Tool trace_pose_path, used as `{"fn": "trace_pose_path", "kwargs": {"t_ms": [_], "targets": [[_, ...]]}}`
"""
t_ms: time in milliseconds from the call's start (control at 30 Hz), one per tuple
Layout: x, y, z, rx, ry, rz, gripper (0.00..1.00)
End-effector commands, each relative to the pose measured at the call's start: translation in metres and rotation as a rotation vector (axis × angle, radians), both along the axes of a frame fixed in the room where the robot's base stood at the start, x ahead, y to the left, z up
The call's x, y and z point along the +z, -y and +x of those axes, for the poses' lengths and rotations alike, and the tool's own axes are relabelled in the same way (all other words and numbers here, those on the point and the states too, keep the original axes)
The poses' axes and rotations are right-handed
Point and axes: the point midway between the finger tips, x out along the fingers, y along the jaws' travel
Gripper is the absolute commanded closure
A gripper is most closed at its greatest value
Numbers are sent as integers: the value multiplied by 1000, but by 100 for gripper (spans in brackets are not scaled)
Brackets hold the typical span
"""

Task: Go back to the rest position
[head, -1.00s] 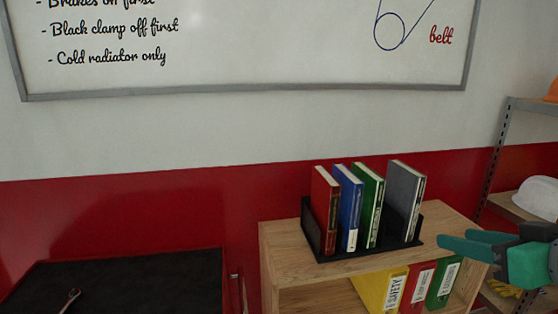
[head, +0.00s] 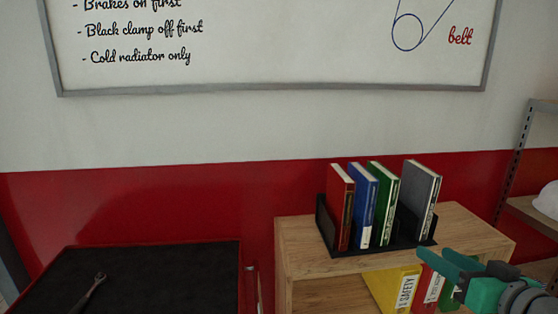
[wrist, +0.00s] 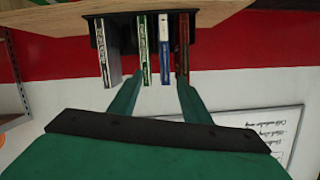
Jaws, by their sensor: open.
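My gripper (head: 462,268) is at the lower right of the head view, its teal fingers pointing left and apart. It is in front of the right part of the wooden shelf unit (head: 296,250), apart from the books. In the wrist view my gripper (wrist: 154,90) shows two teal fingers spread with nothing between them. The books appear upside down beyond the fingertips there. The red book (head: 341,208), blue book (head: 361,207), green book (head: 383,205) and grey book (head: 421,200) stand upright in a black holder (head: 328,228) on the shelf unit.
Yellow (head: 396,287) and red (head: 428,285) binders stand inside the shelf unit. A dark-topped bench (head: 160,275) with a wrench (head: 90,292) is at lower left. A metal rack (head: 528,150) with a white helmet (head: 547,199) is at right. A whiteboard (head: 280,45) hangs on the wall.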

Motion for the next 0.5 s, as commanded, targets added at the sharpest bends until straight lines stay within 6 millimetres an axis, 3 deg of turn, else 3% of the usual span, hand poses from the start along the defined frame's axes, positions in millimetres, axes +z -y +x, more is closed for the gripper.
{"fn": "trace_pose_path", "kwargs": {"t_ms": [33,200,500], "targets": [[-17,-11,11,3,13,36,56],[-65,-38,36,-25,72,136,56],[-154,-87,54,-112,128,272,56]]}}
